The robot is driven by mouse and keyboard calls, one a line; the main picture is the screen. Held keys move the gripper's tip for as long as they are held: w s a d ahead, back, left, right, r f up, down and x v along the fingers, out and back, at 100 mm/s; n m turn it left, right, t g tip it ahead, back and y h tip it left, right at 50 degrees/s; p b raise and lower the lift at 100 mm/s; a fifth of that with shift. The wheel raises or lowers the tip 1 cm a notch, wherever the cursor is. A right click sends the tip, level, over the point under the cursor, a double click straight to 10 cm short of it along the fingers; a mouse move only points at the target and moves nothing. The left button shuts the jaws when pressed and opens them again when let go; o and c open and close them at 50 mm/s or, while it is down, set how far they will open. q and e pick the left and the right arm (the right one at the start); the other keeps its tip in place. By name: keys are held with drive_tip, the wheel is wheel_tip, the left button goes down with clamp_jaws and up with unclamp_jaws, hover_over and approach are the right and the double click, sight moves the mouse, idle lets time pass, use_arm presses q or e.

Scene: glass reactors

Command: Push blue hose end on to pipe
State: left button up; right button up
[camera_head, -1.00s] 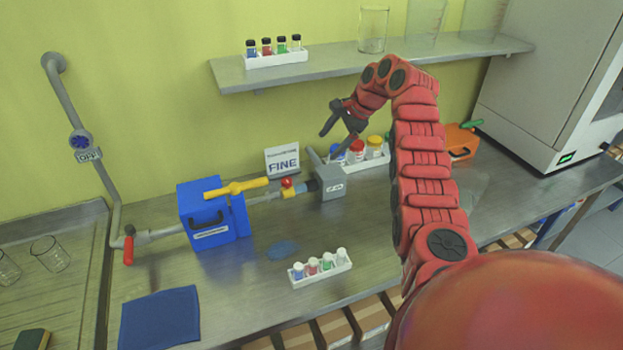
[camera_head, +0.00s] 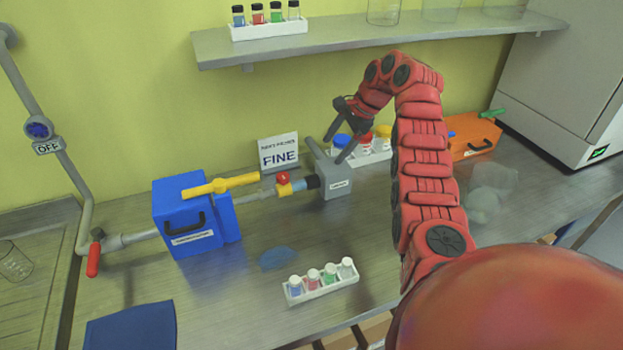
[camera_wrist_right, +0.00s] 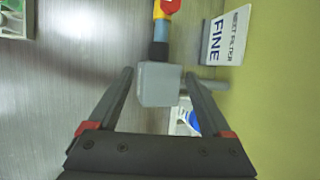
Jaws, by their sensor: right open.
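A short light-blue piece (camera_head: 299,187), perhaps the blue hose end, sits between a yellow fitting with a red knob (camera_head: 284,180) and a black collar (camera_head: 312,182) on a grey block (camera_head: 336,184). It also shows in the right wrist view (camera_wrist_right: 160,32). The three are in line; I cannot tell if there is a gap between them. A grey pipe (camera_head: 140,238) comes from the left to the blue box (camera_head: 185,235). My right gripper (camera_head: 332,151) is open and empty above the grey block, its fingers either side of it in the wrist view (camera_wrist_right: 158,73). My left gripper is not in view.
A FINE sign (camera_head: 278,152) stands behind the line, and a white rack (camera_head: 372,156) of coloured-lid jars stands behind the block. A vial rack (camera_head: 320,283) stands in front. A shelf (camera_head: 350,38) hangs above. The bench between is mostly clear.

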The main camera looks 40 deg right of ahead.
sight(312, 178)
drive_tip(key=p+x, duration=0.3)
drive_tip(key=x, duration=1)
drive_tip(key=shift+x, duration=0.9)
clamp_jaws()
